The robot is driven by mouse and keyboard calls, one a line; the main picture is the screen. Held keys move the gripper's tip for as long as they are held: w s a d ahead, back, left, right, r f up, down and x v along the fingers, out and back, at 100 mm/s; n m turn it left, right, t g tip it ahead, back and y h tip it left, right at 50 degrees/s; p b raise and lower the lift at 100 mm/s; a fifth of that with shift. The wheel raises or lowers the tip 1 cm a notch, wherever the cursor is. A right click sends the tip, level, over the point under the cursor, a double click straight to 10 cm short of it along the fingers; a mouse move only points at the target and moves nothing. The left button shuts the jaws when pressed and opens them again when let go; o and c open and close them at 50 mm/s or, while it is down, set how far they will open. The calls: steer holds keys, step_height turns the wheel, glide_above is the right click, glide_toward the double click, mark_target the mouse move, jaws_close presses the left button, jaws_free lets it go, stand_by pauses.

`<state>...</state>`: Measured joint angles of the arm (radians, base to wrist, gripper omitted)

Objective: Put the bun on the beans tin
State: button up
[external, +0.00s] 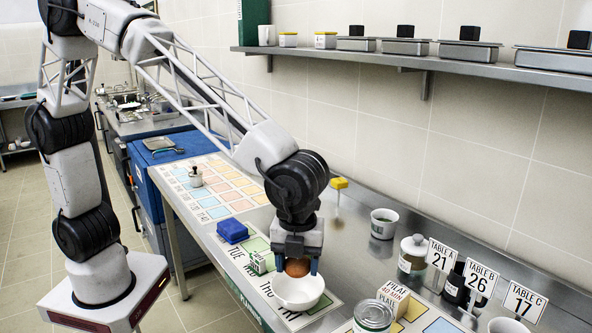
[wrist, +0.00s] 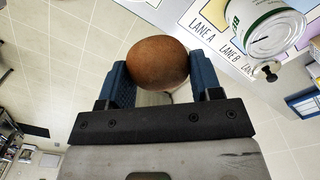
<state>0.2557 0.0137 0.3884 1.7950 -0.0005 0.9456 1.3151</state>
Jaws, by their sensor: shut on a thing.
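My gripper (external: 296,264) is shut on the round brown bun (external: 297,268), just above the white bowl (external: 298,294). In the wrist view the bun (wrist: 158,62) sits between the two blue fingers of my gripper (wrist: 160,82). The beans tin (external: 374,318) stands upright at the bottom edge of the external view, to the right of the bowl and nearer the camera. The tin (wrist: 262,30) also shows at the top right of the wrist view, with a white and green label. Whether the bun touches the bowl is hard to tell.
A "Pilaf" card (external: 393,296) stands close behind the tin. Table-number signs (external: 441,255), a lidded jar (external: 412,256) and a white tub (external: 384,223) stand to the right. A blue box (external: 232,230) lies left of my gripper. A wall shelf (external: 400,60) runs behind.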

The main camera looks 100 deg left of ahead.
steer(key=shift+w, duration=0.1)
glide_above(374, 315)
steer(key=shift+f, duration=0.75)
stand_by(0.5)
steer(key=shift+f, duration=1.75)
steer(key=shift+f, duration=0.1)
steer(key=o, duration=0.9)
